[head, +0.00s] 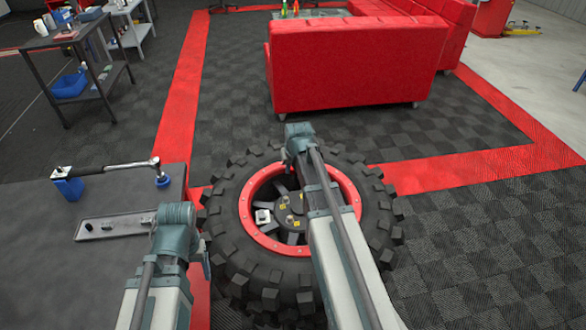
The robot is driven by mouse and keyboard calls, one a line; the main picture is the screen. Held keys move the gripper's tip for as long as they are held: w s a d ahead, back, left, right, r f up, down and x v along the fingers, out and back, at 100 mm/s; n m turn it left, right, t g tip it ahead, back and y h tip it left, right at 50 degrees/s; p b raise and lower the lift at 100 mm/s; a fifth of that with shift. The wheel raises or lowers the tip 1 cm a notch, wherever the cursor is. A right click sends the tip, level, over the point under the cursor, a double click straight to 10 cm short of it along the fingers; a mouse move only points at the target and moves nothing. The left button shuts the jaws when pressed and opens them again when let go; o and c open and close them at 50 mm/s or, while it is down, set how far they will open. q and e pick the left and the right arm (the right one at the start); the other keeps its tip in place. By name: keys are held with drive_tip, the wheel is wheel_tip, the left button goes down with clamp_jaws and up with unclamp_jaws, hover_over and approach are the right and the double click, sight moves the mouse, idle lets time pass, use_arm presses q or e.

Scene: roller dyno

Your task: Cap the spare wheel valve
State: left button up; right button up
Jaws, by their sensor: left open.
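The spare wheel (245,268) lies flat, with a chunky black tyre, a red rim ring and dark spokes. Small brass-coloured and yellow parts (290,221) and a pale block (263,216) show inside the rim. I cannot tell which part is the valve. A grey strip tray (113,228) on the bench holds a small black piece (88,226); I cannot tell whether it is the cap. My left gripper (205,258) is open between bench and tyre, largely hidden by its wrist.
A red sofa (355,65) stands behind the wheel. A cart (75,60) is at the upper left. The chequered floor right of the wheel is clear.

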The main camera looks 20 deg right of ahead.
drive_tip(key=o, duration=0.4)
drive_tip(key=shift+r, duration=0.1)
drive_tip(key=p+v, duration=1.2)
drive_tip(key=v, duration=0.1)
drive_tip(key=shift+r+p, duration=0.3)
drive_tip(key=shift+p, duration=0.1)
drive_tip(key=shift+s, duration=0.1)
drive_tip(key=shift+a, duration=0.15)
drive_tip(key=s+a+n+g, duration=0.2)
drive_tip(key=s+a, duration=0.6)
drive_tip(key=a, duration=0.4)
drive_tip(key=s+a+f+n+g, duration=0.1)
drive_tip(key=s+a+n, duration=0.3)
drive_tip(key=s+a, duration=0.5)
drive_tip(key=a+g, duration=0.1)
drive_tip(key=a, duration=0.2)
drive_tip(key=shift+s+f+n+g, duration=0.15)
drive_tip(key=shift+f+n+g, duration=0.15)
drive_tip(key=shift+g, duration=0.1)
